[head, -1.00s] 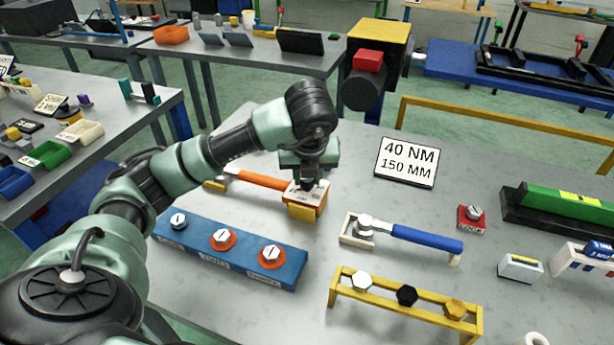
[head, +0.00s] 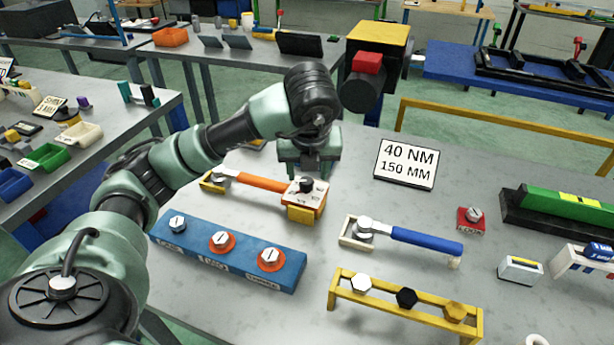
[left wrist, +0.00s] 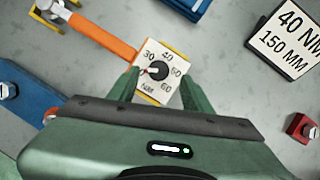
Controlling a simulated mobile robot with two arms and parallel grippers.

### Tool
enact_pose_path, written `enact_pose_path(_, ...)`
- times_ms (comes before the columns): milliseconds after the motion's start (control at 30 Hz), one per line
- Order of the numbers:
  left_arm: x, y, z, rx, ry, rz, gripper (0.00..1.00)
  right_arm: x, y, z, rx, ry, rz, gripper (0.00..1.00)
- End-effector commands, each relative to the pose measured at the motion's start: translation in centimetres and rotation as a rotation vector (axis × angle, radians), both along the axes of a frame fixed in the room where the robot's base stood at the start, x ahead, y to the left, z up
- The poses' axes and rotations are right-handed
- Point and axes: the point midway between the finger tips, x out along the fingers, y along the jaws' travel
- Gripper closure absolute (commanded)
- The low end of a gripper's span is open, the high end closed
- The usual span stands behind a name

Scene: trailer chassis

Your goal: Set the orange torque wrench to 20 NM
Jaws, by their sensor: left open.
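The orange torque wrench (head: 262,182) lies on the grey table. Its white dial box (head: 316,198) has a black knob (head: 306,185) on top and sits on a yellow block. In the left wrist view the dial (left wrist: 166,55) shows 30, 40 and other numbers around the knob (left wrist: 157,70). A small red mark shows at the knob's left side, below the 30; the number there is not readable. My left gripper (head: 308,170) is open and empty, above and just behind the knob. In the wrist view its fingers (left wrist: 160,78) appear either side of the knob, apart from it.
A sign (head: 407,163) reads 40 NM, 150 MM. A blue-handled wrench (head: 428,240) lies to the right. A blue block with several bolts (head: 228,263) and a yellow rack (head: 335,290) stand in front. Bare table lies between the orange wrench and the sign.

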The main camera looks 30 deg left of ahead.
Motion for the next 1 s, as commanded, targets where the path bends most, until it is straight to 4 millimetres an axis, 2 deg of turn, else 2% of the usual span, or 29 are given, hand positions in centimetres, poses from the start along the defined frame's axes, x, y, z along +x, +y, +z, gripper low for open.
enact_pose_path(33, -0.2, -0.1, 1.5, 0.003, -0.007, -0.001, 0.5, 0.0, 0.0, 0.6, 0.0, 0.0, 0.0, 0.64)
enact_pose_path(200, -0.9, -0.6, 3.3, 0.002, -0.003, 0.001, 0.5, 0.0, 0.0, 1.1, 0.0, 0.0, 0.0, 0.64)
enact_pose_path(867, -1.2, -0.9, 3.7, 0.001, 0.0, 0.001, 0.5, 0.0, 0.0, 1.3, 0.0, 0.0, 0.0, 0.64)
enact_pose_path(1000, -1.2, -0.9, 5.6, 0.001, 0.0, 0.001, 0.5, 0.0, 0.0, 3.1, 0.0, 0.0, 0.0, 0.64)
